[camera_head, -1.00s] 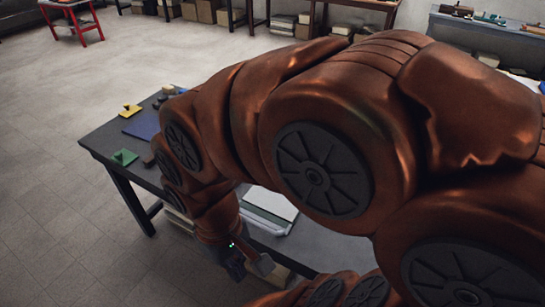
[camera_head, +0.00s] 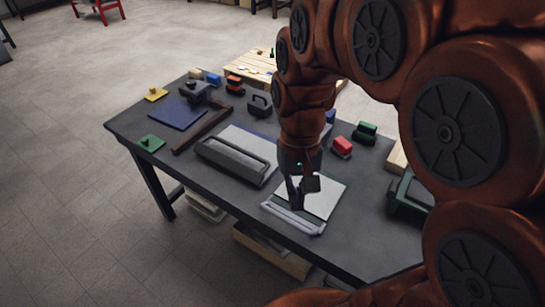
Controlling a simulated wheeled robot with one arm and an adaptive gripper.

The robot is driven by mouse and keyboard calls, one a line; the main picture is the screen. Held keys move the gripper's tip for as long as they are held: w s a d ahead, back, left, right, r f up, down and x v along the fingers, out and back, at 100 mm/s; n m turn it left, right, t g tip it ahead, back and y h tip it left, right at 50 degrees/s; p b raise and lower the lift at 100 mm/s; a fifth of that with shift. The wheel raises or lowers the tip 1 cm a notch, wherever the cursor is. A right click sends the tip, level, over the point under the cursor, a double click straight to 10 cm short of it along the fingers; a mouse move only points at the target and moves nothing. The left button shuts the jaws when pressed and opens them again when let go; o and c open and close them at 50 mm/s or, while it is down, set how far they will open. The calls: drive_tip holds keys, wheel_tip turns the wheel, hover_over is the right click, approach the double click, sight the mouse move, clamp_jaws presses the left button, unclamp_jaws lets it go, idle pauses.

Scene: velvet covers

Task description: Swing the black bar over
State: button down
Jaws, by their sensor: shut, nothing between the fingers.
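A dark grey-black bar (camera_head: 232,160) lies along the front side of a grey flat board (camera_head: 250,142) on the dark table; it best fits the black bar. A second flat piece, a pale sheet (camera_head: 322,197) with a green edge, lies to its right. A light grey U-shaped bar (camera_head: 290,217) lies along this piece's front. My gripper (camera_head: 297,205) points down over the pale sheet's left part, right of the black bar and apart from it. It is shut and empty. It hides part of the sheet; whether it touches anything is unclear.
The dark table (camera_head: 352,248) also carries a blue mat (camera_head: 178,113), a long brown strip (camera_head: 202,130), a red block (camera_head: 342,146), a green block (camera_head: 366,131) and a dark green case (camera_head: 410,197) at the right. A black handled block (camera_head: 259,102) stands behind the grey board.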

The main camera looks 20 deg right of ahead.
drive_tip(key=w+d+f+m+y, duration=0.1)
drive_tip(key=w+d+f+m, duration=0.1)
drive_tip(key=w, duration=0.8)
drive_tip(key=w+d+f+m+y, duration=0.1)
drive_tip(key=w+d+f+m, duration=0.1)
drive_tip(key=w, duration=0.8)
drive_tip(key=w+d+f+m, duration=0.2)
drive_tip(key=w+d+f, duration=0.1)
drive_tip(key=w, duration=0.6)
drive_tip(key=w+f+b, duration=0.2)
drive_tip(key=f, duration=0.2)
drive_tip(key=w+d+f+m+y+b, duration=0.1)
drive_tip(key=w+f+b, duration=0.1)
drive_tip(key=f, duration=0.2)
drive_tip(key=w+d+f+m+b, duration=0.1)
drive_tip(key=w+f+b, duration=0.1)
drive_tip(key=f+b, duration=0.1)
drive_tip(key=shift+w+d+f+g+y, duration=0.2)
drive_tip(key=shift+f+g+y, duration=0.1)
drive_tip(key=shift+f+g, duration=0.1)
drive_tip(key=shift+b+x, duration=1.6)
drive_tip(key=shift+x, duration=1.05)
drive_tip(key=shift+s+a+f, duration=0.2)
drive_tip(key=shift+a+f, duration=0.05)
drive_tip(key=shift+f, duration=0.05)
drive_tip(key=shift+w+f+b, duration=0.15)
drive_tip(key=shift+w+b, duration=0.05)
drive_tip(key=shift+b, duration=0.4)
